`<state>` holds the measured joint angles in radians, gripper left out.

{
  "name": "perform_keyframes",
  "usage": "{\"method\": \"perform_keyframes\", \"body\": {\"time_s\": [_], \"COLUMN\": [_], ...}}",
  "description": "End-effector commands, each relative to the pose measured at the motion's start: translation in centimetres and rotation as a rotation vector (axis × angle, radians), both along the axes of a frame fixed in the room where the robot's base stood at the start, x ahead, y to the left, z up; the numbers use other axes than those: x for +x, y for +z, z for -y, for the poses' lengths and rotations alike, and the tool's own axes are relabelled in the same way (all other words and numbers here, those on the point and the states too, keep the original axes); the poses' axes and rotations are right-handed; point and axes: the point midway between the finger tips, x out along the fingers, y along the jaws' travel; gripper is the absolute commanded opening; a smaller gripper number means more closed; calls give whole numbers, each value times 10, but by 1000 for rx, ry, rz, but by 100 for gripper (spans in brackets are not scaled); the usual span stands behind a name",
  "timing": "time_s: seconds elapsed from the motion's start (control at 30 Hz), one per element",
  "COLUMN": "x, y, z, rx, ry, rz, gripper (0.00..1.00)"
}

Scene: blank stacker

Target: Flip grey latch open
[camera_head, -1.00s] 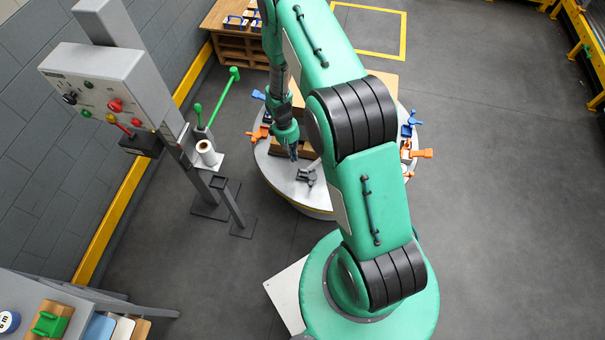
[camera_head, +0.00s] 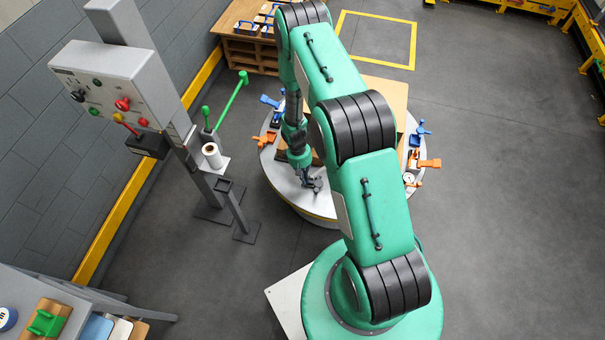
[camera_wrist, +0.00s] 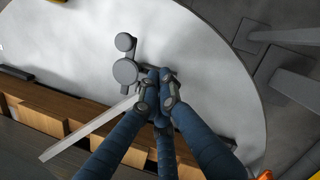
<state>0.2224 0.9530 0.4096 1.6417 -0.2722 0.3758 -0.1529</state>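The grey latch (camera_head: 317,184) sits near the front edge of the round grey table (camera_head: 285,195). In the wrist view, the latch (camera_wrist: 126,71) shows two round grey discs and a dark part running behind my fingertips. My gripper (camera_head: 306,181) is down at the latch, on its left side in the head view. In the wrist view, the blue fingers of my gripper (camera_wrist: 162,74) are drawn together, tips side by side, right next to the larger disc. The fingers cover part of the latch; whether any of it is between them, I cannot tell.
Orange clamps (camera_head: 265,138) and blue clamps (camera_head: 270,101) stand around the table rim. A wooden block (camera_head: 385,95) stands on the table. A grey control post (camera_head: 150,70) with a green lever (camera_head: 230,100) stands to the left. Floor to the right is clear.

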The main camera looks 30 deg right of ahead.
Motion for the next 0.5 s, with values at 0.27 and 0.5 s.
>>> {"method": "perform_keyframes", "body": {"time_s": [0.27,0.5], "x": [-24,-29], "y": [1,2], "z": [5,6], "rx": [-1,0], "ry": [1,0], "rz": [1,2], "gripper": [0,0]}}
